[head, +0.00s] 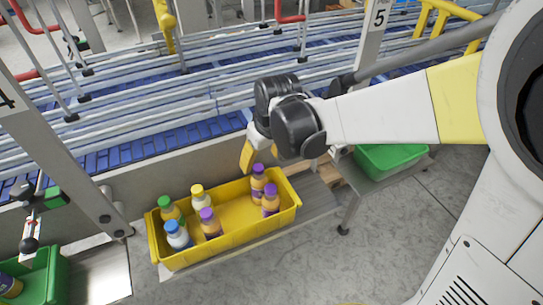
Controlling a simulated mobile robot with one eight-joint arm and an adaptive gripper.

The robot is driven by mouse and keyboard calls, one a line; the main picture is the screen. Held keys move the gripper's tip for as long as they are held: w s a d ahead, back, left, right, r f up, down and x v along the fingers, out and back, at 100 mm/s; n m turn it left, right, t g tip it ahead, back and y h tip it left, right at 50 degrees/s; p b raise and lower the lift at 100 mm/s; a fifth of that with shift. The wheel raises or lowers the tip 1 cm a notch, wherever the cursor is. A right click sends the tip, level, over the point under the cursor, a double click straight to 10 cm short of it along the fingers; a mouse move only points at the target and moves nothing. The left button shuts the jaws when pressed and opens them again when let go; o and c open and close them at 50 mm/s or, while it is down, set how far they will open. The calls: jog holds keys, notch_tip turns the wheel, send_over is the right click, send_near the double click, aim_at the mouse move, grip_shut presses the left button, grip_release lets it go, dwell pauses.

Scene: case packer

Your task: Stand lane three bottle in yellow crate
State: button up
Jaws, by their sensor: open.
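The yellow crate (239,234) stands on a low metal shelf beside the conveyor, in the lower middle of the head view. Several bottles stand upright in it. At its left end are a green-capped bottle (170,213), a blue-capped bottle (178,236), a yellow-capped bottle (200,200) and a purple-capped bottle (211,226). At its right end are two purple-capped bottles, a rear one (258,186) and a front one (270,203). My gripper (247,160) is open, above the crate's back edge near the rear purple-capped bottle. Its fingertips are partly hidden. Which bottle is from lane three is unclear.
A green crate (392,158) sits on a stand to the right, partly behind my arm. Another green crate (45,275) is at the lower left. Blue conveyor lanes (110,153) with metal rails run behind. A post marked 5 (376,30) rises at the back. Grey floor lies in front.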

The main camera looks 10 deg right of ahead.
jog(key=s+d+r+m+t, duration=0.2)
jog(key=s+d+r, duration=0.2)
jog(key=s+d, duration=0.2)
jog(key=s+d+r+m+t+h, duration=0.1)
jog(key=s+d+r+m+t, duration=0.1)
jog(key=s+d+r, duration=0.3)
jog(key=s+d+m, duration=0.1)
jog(key=s+d, duration=0.1)
jog(key=s, duration=0.2)
jog(key=shift+d+r, duration=0.15)
jog(key=shift+d, duration=0.05)
jog(key=shift+s, duration=0.1)
